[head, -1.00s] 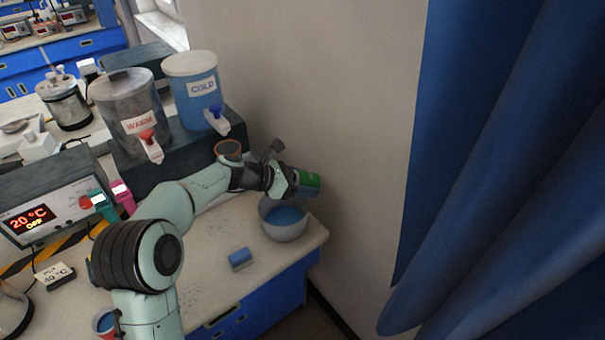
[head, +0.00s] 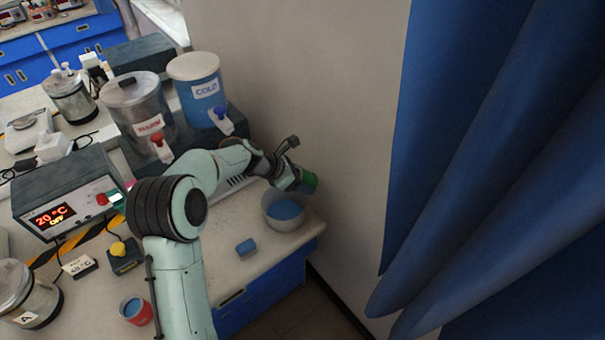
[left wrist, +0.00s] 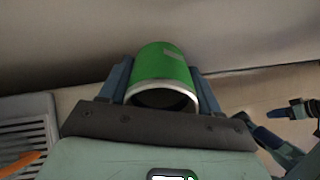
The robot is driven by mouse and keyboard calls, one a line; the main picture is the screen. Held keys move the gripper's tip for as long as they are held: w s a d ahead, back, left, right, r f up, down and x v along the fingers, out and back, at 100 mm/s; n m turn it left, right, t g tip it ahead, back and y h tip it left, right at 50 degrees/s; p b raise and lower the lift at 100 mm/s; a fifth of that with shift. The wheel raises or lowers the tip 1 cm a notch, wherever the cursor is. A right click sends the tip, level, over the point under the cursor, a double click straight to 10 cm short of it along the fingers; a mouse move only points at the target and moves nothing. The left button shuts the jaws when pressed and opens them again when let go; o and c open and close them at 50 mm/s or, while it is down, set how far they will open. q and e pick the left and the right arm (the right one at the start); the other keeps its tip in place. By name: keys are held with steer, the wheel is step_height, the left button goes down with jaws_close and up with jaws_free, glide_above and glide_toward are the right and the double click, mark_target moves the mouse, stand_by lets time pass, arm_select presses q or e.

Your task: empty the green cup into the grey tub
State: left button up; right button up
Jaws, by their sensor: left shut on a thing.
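In the left wrist view the cup (left wrist: 163,66) sits between the two blue fingers of my left gripper (left wrist: 162,85), with a pale rim and dark hollow towards the camera. The grey tub (head: 284,224) stands upright near the counter's right end, with blue material inside.
A red cup (head: 138,314) with blue contents stands at the front left. The warm dispenser (head: 140,105) and cold dispenser (head: 197,85) stand behind my arm. A wall and blue curtain (head: 480,150) bound the right.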

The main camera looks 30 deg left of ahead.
arm_select(q)
step_height(320, 180, up, 2)
steer(key=g+y+p, duration=0.1)
steer(key=p, duration=0.2)
steer(key=shift+w+g+p, duration=0.1)
steer(key=shift+g+p, duration=0.2)
steer(key=shift+p, duration=0.05)
steer(key=shift+r+g+y, duration=0.1)
steer(key=shift+g+y, duration=0.2)
steer(key=shift+y, duration=0.2)
steer(key=shift+r+g+y, duration=0.2)
steer(key=shift+g+y, duration=0.2)
steer(key=shift+g, duration=0.1)
steer(key=shift+s+a+r+g+y, duration=0.25)
steer(key=shift+s+r+g+y, duration=0.1)
steer(key=shift+r+g+y, duration=0.2)
steer(key=shift+s+a+r+g+y, duration=0.2)
steer(key=shift+s+r+g+y, duration=0.2)
steer(key=shift+r+g, duration=0.25)
steer(key=shift+a+r+g+y, duration=0.2)
steer(key=shift+r+g+y, duration=0.2)
steer(key=shift+g, duration=0.2)
steer(key=shift+s, duration=0.1)
arm_select(e)
steer(key=w+r, duration=0.5)
steer(key=shift+t, duration=0.4)
